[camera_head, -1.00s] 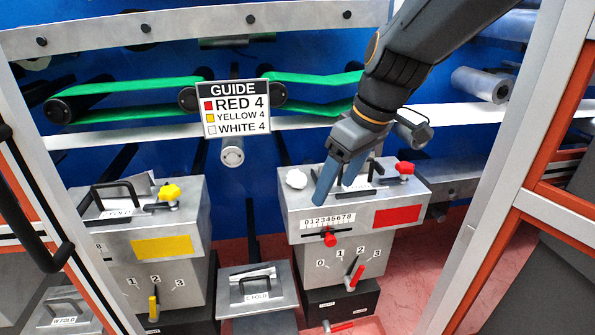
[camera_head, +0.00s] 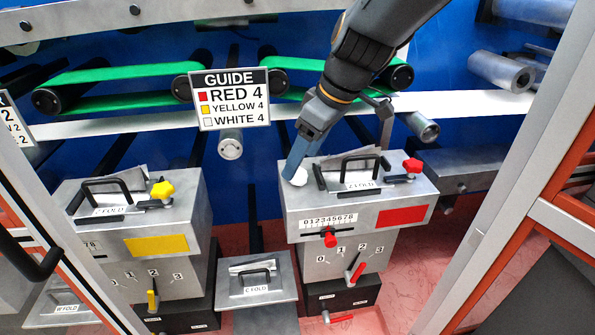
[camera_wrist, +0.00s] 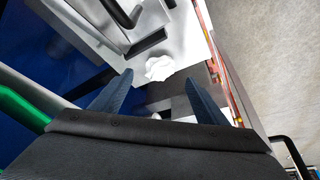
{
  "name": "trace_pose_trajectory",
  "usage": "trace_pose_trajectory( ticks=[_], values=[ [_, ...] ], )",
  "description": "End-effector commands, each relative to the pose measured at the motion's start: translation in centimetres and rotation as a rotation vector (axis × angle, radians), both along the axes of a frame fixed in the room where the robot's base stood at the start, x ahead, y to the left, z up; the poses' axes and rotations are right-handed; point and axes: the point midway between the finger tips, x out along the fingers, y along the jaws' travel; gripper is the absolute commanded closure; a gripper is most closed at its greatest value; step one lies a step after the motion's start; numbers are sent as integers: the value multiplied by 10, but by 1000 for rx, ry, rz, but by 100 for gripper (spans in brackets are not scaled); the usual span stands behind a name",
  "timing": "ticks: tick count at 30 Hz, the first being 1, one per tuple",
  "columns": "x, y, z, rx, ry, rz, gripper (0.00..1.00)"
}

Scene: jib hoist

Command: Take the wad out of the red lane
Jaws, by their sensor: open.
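A crumpled white wad (camera_head: 299,177) lies on the top of the red-marked lane box (camera_head: 350,208), at its left end. It also shows in the wrist view (camera_wrist: 159,68), beyond my fingertips. My gripper (camera_head: 293,170) is above and at the wad, with a blue finger partly covering it in the head view. In the wrist view my two blue fingers (camera_wrist: 155,95) are spread apart, with the wad lying ahead between them. I cannot tell whether a finger touches it. The red lane box has a black handle (camera_head: 352,168) and a red knob (camera_head: 412,166) on top.
The black handle stands just right of my gripper. A guide sign (camera_head: 230,98) hangs left of my arm. The yellow-marked box (camera_head: 150,235) stands at left, with the C FOLD box (camera_head: 257,290) between. Silver frame posts (camera_head: 490,170) bound the right side.

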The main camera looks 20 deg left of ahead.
Motion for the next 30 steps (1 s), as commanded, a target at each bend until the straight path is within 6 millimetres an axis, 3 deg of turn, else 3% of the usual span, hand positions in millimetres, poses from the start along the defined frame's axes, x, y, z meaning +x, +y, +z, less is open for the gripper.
trace_pose_trajectory(
  ticks=[7,17,24,30],
  values=[
    [3,8,-29,-1,4,-3,32],
    [5,9,-35,-1,1,-5,32],
    [5,9,-34,-1,1,-5,73],
    [5,9,-34,-1,1,-5,76]
  ],
)
